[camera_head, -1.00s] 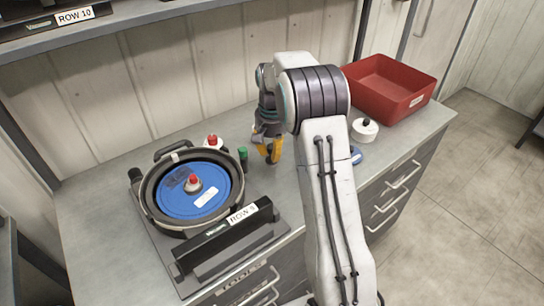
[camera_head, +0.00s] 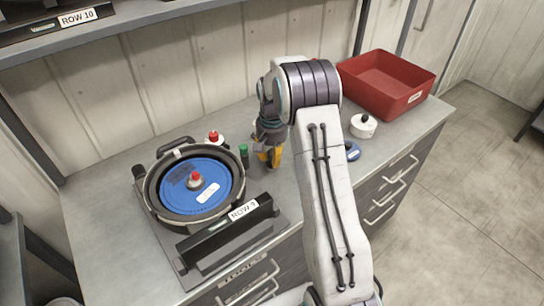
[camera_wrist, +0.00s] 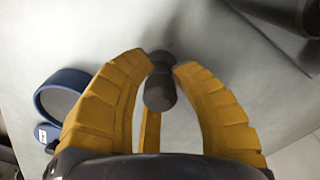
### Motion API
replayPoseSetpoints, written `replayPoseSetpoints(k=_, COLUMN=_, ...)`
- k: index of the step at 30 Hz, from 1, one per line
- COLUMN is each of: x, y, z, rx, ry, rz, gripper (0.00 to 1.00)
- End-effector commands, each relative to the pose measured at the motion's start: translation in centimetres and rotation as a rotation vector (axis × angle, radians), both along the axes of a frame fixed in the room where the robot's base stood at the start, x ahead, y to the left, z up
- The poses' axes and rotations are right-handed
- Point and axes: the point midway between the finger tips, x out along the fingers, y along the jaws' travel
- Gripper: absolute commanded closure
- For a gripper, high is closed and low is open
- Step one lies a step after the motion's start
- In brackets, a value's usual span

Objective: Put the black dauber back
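The black dauber (camera_wrist: 159,93) shows in the wrist view between the yellow fingertips of my gripper (camera_wrist: 163,64). The fingertips touch it from both sides, so my gripper looks shut on it. In the head view my gripper (camera_head: 270,155) points down close over the counter, and the dauber is hidden there. A dark green-capped dauber (camera_head: 244,155) stands on the counter just left of my gripper. I cannot tell whether the black dauber is clear of the counter.
The seed meter (camera_head: 195,187) with its blue disc stands at left, behind the ROW 9 bar (camera_head: 230,228). A red-capped white bottle (camera_head: 214,138) is behind it. A white lidded pot (camera_head: 363,126), a blue round item (camera_head: 352,151) and a red bin (camera_head: 420,84) are at right.

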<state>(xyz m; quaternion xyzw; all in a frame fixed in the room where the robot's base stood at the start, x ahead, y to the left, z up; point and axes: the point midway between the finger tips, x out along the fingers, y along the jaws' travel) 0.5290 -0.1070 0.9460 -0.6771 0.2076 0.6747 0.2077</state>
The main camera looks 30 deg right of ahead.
Motion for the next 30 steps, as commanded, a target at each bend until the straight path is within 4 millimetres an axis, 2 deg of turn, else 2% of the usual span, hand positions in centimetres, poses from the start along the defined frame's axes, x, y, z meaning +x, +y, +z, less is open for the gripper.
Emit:
replayPoseSetpoints(k=1, x=0.0, y=0.0, z=0.1, rx=0.0, ry=0.0, rz=0.0, gripper=0.73)
replayPoseSetpoints(k=8, x=0.0, y=0.0, z=0.1, rx=0.0, ry=0.0, rz=0.0, gripper=0.54)
replayPoseSetpoints(k=15, x=0.0, y=0.0, z=0.2, rx=0.0, ry=0.0, rz=0.0, gripper=0.54)
replayPoseSetpoints(k=20, x=0.1, y=0.0, z=0.9, rx=-0.001, ry=-0.003, rz=0.0, gripper=0.54)
replayPoseSetpoints(k=30, x=0.2, y=-0.1, z=5.9, rx=-0.001, ry=-0.007, rz=0.0, gripper=0.54)
